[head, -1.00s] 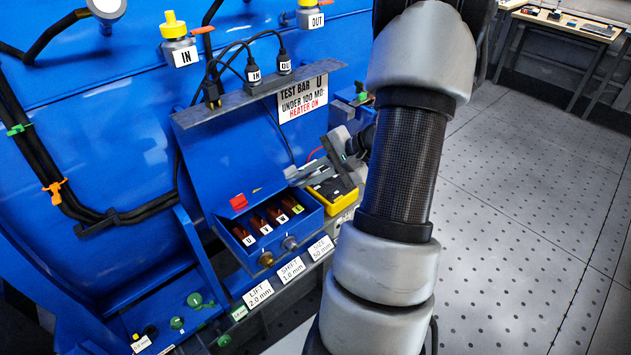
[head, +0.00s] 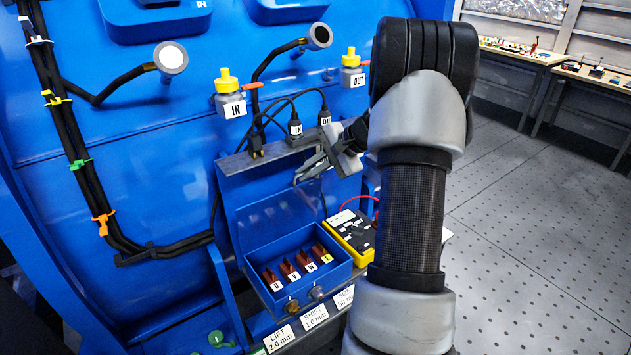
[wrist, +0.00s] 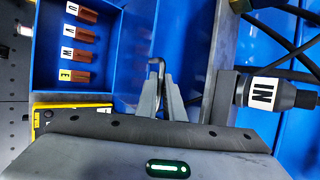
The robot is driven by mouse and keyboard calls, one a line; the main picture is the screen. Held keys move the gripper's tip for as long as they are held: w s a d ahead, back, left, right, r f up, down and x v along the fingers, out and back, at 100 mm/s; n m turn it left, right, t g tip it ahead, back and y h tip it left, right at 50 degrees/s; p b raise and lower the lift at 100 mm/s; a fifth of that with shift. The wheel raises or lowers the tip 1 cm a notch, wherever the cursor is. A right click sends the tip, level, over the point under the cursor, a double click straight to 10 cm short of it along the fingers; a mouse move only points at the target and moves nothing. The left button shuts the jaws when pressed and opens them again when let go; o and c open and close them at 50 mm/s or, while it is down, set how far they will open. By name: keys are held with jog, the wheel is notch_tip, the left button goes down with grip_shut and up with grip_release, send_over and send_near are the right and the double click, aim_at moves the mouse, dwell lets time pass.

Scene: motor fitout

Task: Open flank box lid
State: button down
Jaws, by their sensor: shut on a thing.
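The blue flank box (head: 341,273) stands low on the machine's side with its inside exposed. Brown terminal blocks (head: 289,271) labelled U, V, W and one with a yellow tag sit in it. Its blue lid (head: 262,212) stands raised, close to upright, behind the box; it also shows in the wrist view (wrist: 190,45). My gripper (head: 303,176) is in front of the lid's upper part. In the wrist view my gripper (wrist: 156,88) is shut on a dark bent handle (wrist: 157,64) against the lid. The handle is too small to make out in the head view.
A grey ledge (head: 240,162) with black plugs lies just above the lid. A yellow meter (head: 352,232) with a red lead stands right of the box. Label plates (head: 314,317) line the front edge. Open floor (head: 530,220) lies to the right.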

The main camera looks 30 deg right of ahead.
jog(key=shift+w+a+f, duration=0.1)
jog(key=shift+w+f, duration=0.1)
jog(key=shift+w, duration=0.3)
jog(key=c, duration=1.9)
grip_release()
jog(key=shift+f, duration=0.1)
